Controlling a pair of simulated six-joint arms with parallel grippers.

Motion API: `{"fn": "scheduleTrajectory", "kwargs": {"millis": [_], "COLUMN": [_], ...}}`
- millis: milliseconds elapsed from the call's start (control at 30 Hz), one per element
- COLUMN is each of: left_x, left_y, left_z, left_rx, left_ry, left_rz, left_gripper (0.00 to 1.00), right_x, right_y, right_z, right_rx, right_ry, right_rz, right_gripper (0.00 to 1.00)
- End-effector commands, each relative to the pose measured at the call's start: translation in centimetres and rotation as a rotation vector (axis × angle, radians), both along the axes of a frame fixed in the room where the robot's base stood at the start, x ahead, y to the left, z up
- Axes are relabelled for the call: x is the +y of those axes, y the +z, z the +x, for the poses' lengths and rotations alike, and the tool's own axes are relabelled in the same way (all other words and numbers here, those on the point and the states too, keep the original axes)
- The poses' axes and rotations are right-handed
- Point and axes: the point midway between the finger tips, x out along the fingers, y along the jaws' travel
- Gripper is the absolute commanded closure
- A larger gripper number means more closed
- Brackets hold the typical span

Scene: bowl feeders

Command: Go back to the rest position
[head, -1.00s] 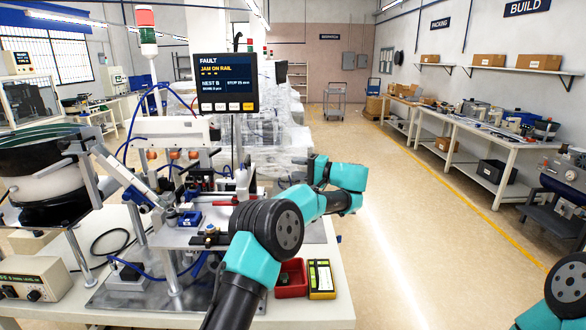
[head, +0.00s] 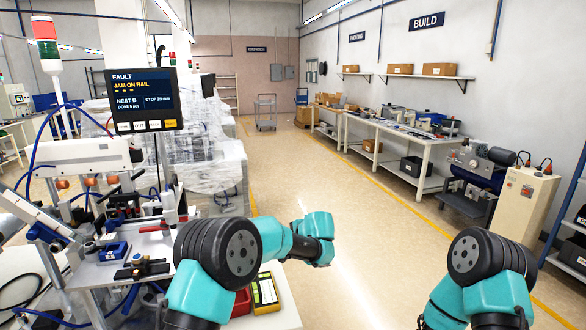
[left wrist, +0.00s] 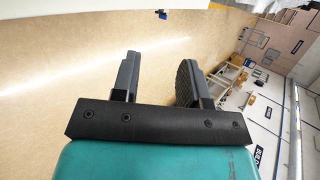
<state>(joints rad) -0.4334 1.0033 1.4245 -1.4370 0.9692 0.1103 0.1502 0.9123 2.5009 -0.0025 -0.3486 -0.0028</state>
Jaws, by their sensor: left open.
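My left arm reaches over the front of the bench in the head view, its teal links ending over the floor right of the bench; its fingers cannot be made out there. In the left wrist view my left gripper (left wrist: 159,78) is open, with a gap between its two dark fingers and nothing held. Pale floor shows behind the fingers. My right arm is bent at the lower right of the head view, and its gripper is out of sight.
The feeder bench (head: 283,308) stands at left with a fault screen (head: 143,100), a blue block (head: 113,251), a red bin (head: 241,303) and a yellow meter (head: 265,292). A long workbench (head: 385,140) and a compressor (head: 482,170) line the right wall. The middle floor is open.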

Motion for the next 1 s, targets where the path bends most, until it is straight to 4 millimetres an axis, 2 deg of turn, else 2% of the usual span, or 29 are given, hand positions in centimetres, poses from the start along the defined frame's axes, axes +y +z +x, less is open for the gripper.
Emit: {"fn": "scheduleTrajectory", "kwargs": {"millis": [33, 100, 300, 400, 500, 633, 767, 867, 1000], "left_x": [-2.2, -5.0, -12.3, -15.2, -17.2, -18.5, -18.4, -16.7, -12.4], "left_y": [-1.5, -3.5, -8.0, -9.6, -10.8, -12.1, -13.5, -15.2, -17.8], "left_z": [-1.2, -2.9, -8.8, -11.9, -14.6, -17.4, -19.8, -21.3, -22.6], "left_rx": [0.043, 0.100, 0.236, 0.286, 0.322, 0.357, 0.388, 0.413, 0.442], "left_ry": [-0.070, -0.163, -0.406, -0.503, -0.572, -0.619, -0.618, -0.560, -0.405], "left_rz": [-0.044, -0.111, -0.313, -0.414, -0.503, -0.608, -0.716, -0.811, -0.923], "left_gripper": [0.60, 0.60, 0.60, 0.60, 0.60, 0.60, 0.60, 0.60, 0.60], "right_x": [0.1, 0.2, 0.5, 0.7, 0.9, 1.0, 1.0, 1.0, 0.9], "right_y": [0.0, 0.0, 0.0, 0.0, 0.0, 0.0, 0.0, 0.0, 0.0], "right_z": [0.0, 0.1, 0.3, 0.4, 0.5, 0.6, 0.6, 0.6, 0.6], "right_rx": [0.000, 0.000, 0.000, 0.000, 0.000, 0.000, 0.000, 0.000, 0.001], "right_ry": [0.002, 0.005, 0.016, 0.020, 0.024, 0.028, 0.030, 0.029, 0.025], "right_rz": [0.000, 0.000, 0.000, 0.000, 0.000, 0.000, 0.000, 0.000, 0.001], "right_gripper": [0.51, 0.51, 0.51, 0.51, 0.51, 0.51, 0.51, 0.51, 0.51]}}
